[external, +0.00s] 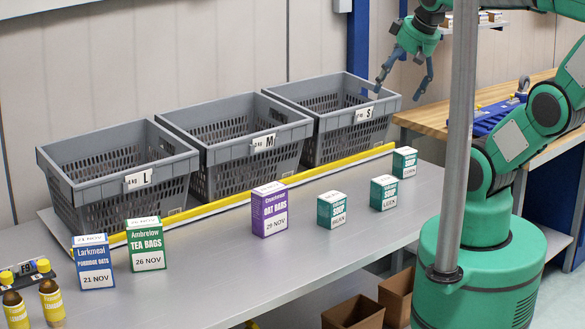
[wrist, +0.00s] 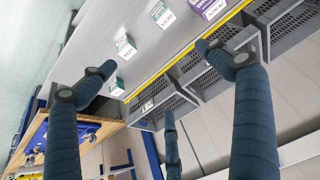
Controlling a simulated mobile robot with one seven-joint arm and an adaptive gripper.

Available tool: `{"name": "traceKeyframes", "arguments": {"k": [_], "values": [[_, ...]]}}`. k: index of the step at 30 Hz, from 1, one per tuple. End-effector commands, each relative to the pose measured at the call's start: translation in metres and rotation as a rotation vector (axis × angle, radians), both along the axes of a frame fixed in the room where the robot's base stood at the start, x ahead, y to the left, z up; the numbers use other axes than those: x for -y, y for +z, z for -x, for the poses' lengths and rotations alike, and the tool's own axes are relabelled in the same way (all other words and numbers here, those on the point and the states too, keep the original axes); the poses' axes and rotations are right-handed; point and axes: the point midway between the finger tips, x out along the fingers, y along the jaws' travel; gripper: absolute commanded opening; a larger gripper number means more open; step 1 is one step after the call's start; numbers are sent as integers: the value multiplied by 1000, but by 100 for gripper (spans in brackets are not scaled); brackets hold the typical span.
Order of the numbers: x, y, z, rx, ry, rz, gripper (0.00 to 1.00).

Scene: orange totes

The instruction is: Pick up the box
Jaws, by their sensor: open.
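Several upright boxes stand in a loose row on the grey table. They are a blue oats box (external: 93,262), a green tea bags box (external: 146,244), a purple oat box (external: 270,209) and three small teal soup boxes (external: 332,210), (external: 384,193), (external: 405,162). Which box is meant cannot be told. My gripper (external: 401,88) is open and empty, high above the table's far right end, beside the S tote. In the wrist view, my gripper's (wrist: 155,85) fingers are spread with nothing between them; teal soup boxes (wrist: 125,46) and the purple box (wrist: 208,8) show beyond.
Three grey totes marked L (external: 120,175), M (external: 240,140) and S (external: 335,115) stand behind a yellow strip (external: 235,200). A grey pole (external: 461,140) stands before my arm. Bare table lies in front of the boxes.

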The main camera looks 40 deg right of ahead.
Motion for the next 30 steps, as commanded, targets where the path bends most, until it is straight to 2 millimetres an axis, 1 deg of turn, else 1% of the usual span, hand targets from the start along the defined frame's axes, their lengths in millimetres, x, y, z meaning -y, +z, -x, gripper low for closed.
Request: {"name": "traceKeyframes", "arguments": {"k": [11, 14, 16, 20, 23, 26, 27, 30], "values": [[0, 0, -2, -1, 0, 0, 96], [-2, -2, -8, -6, -2, 1, 96], [-3, -5, -16, -11, -6, 3, 96], [-9, -14, -39, -25, -15, 10, 96], [-18, -25, -63, -36, -23, 17, 96], [-32, -41, -90, -46, -28, 24, 96], [-38, -48, -101, -49, -28, 27, 96], [-57, -69, -127, -56, -27, 31, 96]]}}
